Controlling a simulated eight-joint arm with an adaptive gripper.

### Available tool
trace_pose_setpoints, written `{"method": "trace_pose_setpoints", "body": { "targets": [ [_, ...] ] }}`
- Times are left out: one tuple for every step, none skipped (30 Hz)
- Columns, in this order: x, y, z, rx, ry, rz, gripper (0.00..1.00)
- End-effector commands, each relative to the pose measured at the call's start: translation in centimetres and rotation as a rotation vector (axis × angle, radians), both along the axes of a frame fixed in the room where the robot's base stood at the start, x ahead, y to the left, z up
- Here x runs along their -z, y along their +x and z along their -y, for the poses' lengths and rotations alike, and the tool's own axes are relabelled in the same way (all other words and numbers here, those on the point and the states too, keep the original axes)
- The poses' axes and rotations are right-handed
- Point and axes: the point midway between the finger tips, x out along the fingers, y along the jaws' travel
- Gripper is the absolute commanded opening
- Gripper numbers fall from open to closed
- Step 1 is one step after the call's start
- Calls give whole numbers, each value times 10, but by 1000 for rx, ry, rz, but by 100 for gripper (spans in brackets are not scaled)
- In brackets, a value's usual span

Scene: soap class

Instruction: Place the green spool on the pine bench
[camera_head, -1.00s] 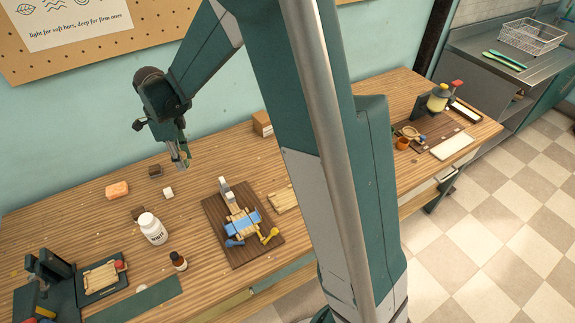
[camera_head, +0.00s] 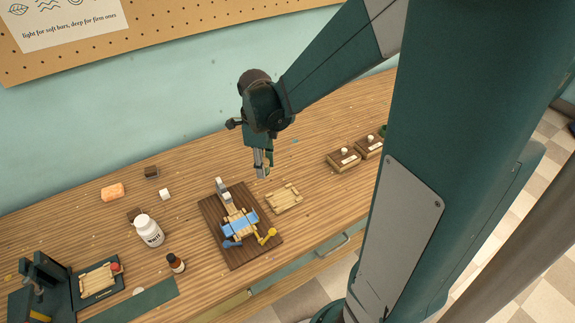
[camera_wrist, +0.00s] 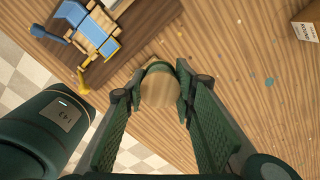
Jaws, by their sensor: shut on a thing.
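My gripper (camera_wrist: 160,92) is shut on the green spool (camera_wrist: 160,88), whose round wood-coloured end and green edge show between the fingers in the wrist view. In the head view my gripper (camera_head: 262,168) points down, and the spool is too small to make out clearly. The pine bench (camera_head: 210,150) is the long, striped wooden worktop along the wall. My gripper appears above it, behind the dark board; the exact height is hard to tell.
A dark board (camera_head: 259,248) carries a blue-and-pine fixture. A slatted pine piece (camera_head: 284,198) lies beside it. Two small wooden boxes (camera_head: 343,160) (camera_head: 369,147) stand to the right. Bench between gripper and boxes looks clear.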

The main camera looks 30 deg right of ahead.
Motion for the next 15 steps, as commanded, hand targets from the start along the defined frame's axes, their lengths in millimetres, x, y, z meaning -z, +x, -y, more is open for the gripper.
{"method": "trace_pose_setpoints", "body": {
  "targets": [
    [2,-12,10,22,0,0,15],
    [2,-18,14,33,0,0,15],
    [3,-27,21,49,0,0,15],
    [4,-34,25,60,0,0,15],
    [5,-41,30,71,0,0,15],
    [6,-49,36,87,0,0,15],
    [7,-57,40,99,0,0,15],
    [8,-64,43,110,0,0,15],
    [10,-73,49,126,0,0,15],
    [11,-79,52,138,0,0,15],
    [12,-87,56,149,0,0,15],
    [14,-96,60,165,0,0,15],
    [15,-102,63,176,0,0,15],
    [16,-109,66,188,0,0,15],
    [17,-118,70,203,0,0,15]
  ]
}}
